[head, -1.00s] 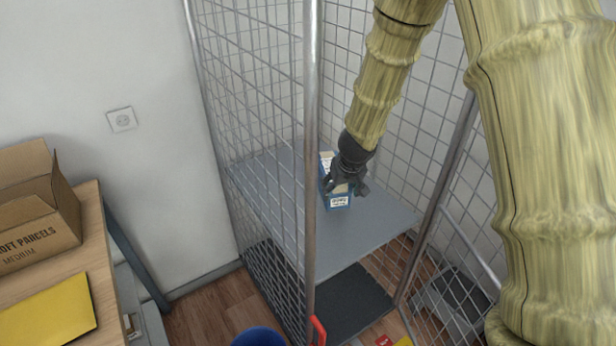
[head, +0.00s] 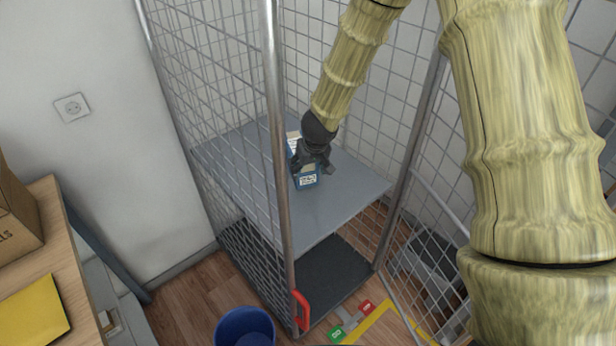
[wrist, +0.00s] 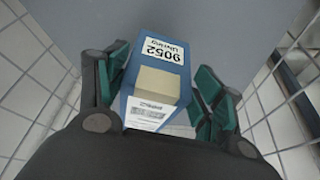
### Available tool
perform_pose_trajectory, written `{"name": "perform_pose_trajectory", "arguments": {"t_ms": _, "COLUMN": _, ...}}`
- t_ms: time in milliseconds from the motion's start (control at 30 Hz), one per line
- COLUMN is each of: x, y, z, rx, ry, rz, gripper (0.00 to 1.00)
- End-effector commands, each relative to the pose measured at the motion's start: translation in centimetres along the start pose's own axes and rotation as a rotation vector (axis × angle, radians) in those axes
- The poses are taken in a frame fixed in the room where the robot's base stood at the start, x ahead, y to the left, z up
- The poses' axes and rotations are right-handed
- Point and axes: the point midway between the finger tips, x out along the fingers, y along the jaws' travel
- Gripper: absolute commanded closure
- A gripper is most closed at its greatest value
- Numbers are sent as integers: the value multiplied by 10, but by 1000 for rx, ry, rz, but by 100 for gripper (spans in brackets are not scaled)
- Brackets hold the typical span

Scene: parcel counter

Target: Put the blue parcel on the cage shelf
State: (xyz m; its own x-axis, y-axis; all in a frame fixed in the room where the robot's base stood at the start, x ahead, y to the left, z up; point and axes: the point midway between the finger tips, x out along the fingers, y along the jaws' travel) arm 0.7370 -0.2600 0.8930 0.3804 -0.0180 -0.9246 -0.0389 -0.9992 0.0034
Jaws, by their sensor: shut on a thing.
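The blue parcel (head: 306,181) is a small box with white labels and a beige patch. It is at the grey cage shelf (head: 345,190), toward the middle; I cannot tell whether its underside touches the shelf. My gripper (head: 314,166) reaches down over it and is shut on it. In the wrist view the parcel (wrist: 150,82) sits between the green-padded fingers, with a label reading 9052 at its far end. The shelf surface (wrist: 225,25) shows beyond it. The gripper hides part of the parcel in the head view.
The cage's mesh sides and front metal post (head: 277,130) stand around the shelf. A red handle (head: 301,310) is low on the post. A blue bin (head: 244,325) stands on the floor. A wooden counter (head: 50,235) with a carton (head: 15,215) and yellow envelope (head: 32,308) is at left.

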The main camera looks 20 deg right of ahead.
Motion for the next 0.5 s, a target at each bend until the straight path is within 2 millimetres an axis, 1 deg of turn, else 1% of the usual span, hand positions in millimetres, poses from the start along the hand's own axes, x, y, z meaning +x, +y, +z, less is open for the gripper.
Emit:
{"name": "perform_pose_trajectory", "arguments": {"t_ms": 300, "x": 26, "y": -1, "z": 10, "rx": 1, "ry": -1, "rz": -1, "gripper": 80}}
{"name": "perform_pose_trajectory", "arguments": {"t_ms": 500, "x": 34, "y": -1, "z": 13, "rx": -1, "ry": 1, "rz": 0, "gripper": 80}}
